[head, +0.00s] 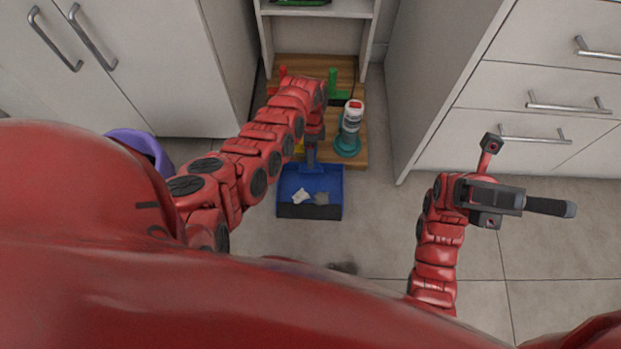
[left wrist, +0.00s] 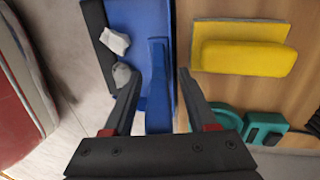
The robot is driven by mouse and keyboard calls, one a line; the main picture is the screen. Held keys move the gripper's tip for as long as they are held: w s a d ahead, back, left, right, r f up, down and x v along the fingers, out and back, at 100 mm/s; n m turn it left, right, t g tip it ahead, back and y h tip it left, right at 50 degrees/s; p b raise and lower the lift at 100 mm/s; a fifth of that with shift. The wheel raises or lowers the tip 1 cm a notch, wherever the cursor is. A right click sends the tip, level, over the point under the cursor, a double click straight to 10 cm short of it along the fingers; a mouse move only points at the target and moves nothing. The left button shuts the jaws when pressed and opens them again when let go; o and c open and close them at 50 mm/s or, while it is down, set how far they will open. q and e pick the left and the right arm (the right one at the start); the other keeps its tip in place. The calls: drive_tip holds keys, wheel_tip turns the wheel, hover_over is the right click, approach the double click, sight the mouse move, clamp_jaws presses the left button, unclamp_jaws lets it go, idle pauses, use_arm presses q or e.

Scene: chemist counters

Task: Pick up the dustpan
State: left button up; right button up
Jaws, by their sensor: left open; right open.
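The blue dustpan (head: 282,190) lies on the floor in the head view, its tray toward me and its handle (head: 310,155) pointing away. A white scrap (head: 301,196) and a grey scrap (head: 321,198) lie in it. My left gripper (head: 313,138) is over the handle, partly hiding it. In the left wrist view, the open fingers of my left gripper (left wrist: 160,76) are on either side of the blue handle (left wrist: 158,90); I cannot tell whether they touch it. My right gripper (head: 500,200) is open, apart from the dustpan, on the right.
A purple bucket (head: 140,146) stands at left. Cabinets (head: 215,60) and drawers (head: 520,90) flank the recess. The near floor (head: 385,235) is mostly clear.

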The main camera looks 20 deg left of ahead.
use_arm(q)
clamp_jaws()
idle(0.5)
